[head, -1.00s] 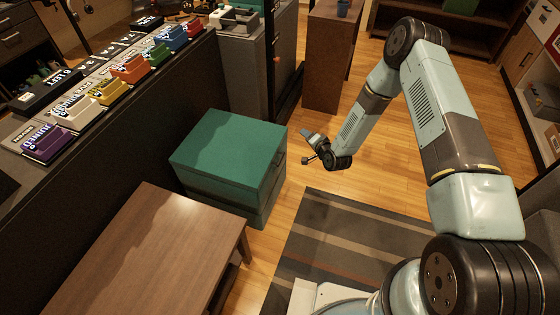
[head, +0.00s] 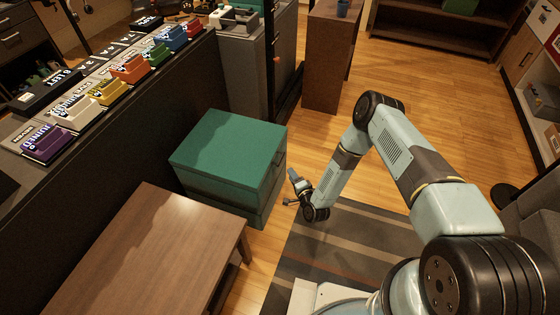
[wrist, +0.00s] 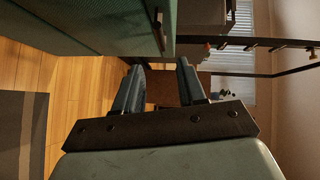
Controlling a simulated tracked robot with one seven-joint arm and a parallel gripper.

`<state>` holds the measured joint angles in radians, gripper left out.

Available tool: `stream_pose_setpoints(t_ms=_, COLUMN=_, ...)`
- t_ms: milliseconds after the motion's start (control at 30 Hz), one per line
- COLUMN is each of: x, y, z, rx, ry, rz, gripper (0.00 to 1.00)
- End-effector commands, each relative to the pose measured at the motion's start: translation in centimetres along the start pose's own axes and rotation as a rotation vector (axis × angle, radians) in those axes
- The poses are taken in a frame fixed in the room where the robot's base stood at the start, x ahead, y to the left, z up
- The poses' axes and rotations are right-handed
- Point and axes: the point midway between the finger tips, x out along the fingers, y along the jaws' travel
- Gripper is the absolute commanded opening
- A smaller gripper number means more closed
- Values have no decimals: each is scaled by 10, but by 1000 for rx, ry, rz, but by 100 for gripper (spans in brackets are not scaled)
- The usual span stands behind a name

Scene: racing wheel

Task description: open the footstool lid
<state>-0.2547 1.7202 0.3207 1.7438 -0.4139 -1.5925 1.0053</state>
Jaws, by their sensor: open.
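The footstool (head: 225,165) is a green box with a flat lid (head: 230,140), standing on the wood floor at the middle left of the head view. Its lid is closed. A dark handle shows on its right side (head: 279,160). My gripper (head: 292,188) is low beside that right side, apart from the box as far as I can see. In the wrist view the two fingers of my gripper (wrist: 160,85) are spread with nothing between them. The green footstool side (wrist: 100,25) fills the upper left there, with a dark strip along it (wrist: 158,30).
A brown wooden table (head: 150,245) stands in front of the footstool. A dark counter with coloured boxes (head: 110,90) runs along the left. A striped rug (head: 340,245) lies under my arm. Open wood floor (head: 320,150) lies right of the footstool.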

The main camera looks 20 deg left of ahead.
Motion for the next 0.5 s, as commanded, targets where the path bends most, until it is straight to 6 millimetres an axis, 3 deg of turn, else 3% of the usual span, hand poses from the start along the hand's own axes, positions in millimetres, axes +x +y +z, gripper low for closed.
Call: stream_pose_setpoints(t_ms=500, x=89, y=-1, z=1, rx=-2, ry=-1, rz=-2, gripper=40)
